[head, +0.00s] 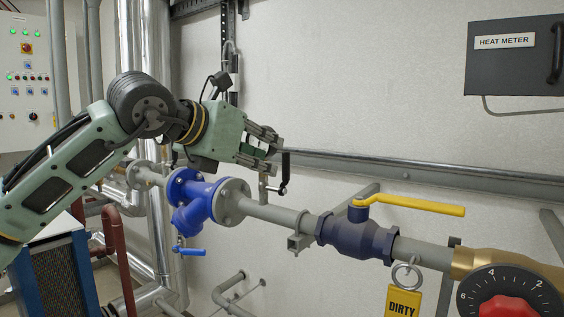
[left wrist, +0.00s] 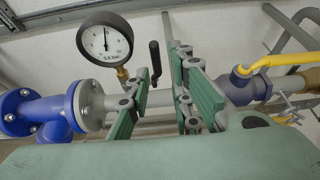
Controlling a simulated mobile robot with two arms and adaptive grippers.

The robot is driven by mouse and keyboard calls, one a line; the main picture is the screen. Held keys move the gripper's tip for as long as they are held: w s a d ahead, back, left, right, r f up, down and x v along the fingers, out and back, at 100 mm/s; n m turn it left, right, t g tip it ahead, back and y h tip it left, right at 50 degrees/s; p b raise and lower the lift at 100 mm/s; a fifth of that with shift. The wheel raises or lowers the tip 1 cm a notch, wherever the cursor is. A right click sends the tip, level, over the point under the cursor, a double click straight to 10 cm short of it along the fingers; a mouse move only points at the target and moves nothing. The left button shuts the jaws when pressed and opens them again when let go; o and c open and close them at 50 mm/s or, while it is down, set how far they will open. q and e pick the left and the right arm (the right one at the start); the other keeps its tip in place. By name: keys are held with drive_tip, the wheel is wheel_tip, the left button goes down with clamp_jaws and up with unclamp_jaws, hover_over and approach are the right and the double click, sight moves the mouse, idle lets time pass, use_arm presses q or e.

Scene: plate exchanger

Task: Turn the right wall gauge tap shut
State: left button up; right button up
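A black-handled tap lever (head: 285,168) stands upright above the grey pipe, at the fingertips of my left gripper (head: 268,143). In the left wrist view the same black lever (left wrist: 155,60) shows beyond the gap between the two green fingers (left wrist: 165,95), which are spread apart. A round gauge (left wrist: 106,40) with a white dial and black rim stands just left of the lever on a brass stem. The gauge's dial is hidden behind the gripper in the head view. I cannot tell whether a finger touches the lever. My right gripper is not in view.
A blue flanged valve (head: 203,198) sits left on the pipe, and a dark ball valve with a yellow handle (head: 410,204) sits right. A yellow DIRTY tag (head: 403,302) hangs below. A grey rail (head: 400,170) runs along the wall behind.

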sight(283, 162)
use_arm(q)
drive_tip(key=p+x, duration=0.1)
drive_tip(key=x, duration=0.2)
drive_tip(key=p+x, duration=0.2)
drive_tip(key=x, duration=0.1)
drive_tip(key=shift+w+a+r, duration=0.15)
drive_tip(key=shift+w, duration=0.25)
drive_tip(key=shift+w+d+f+p, duration=0.3)
drive_tip(key=shift+w+p, duration=0.05)
drive_tip(key=shift+p, duration=0.05)
drive_tip(key=shift+w+f, duration=0.1)
drive_tip(key=c, duration=0.5)
clamp_jaws()
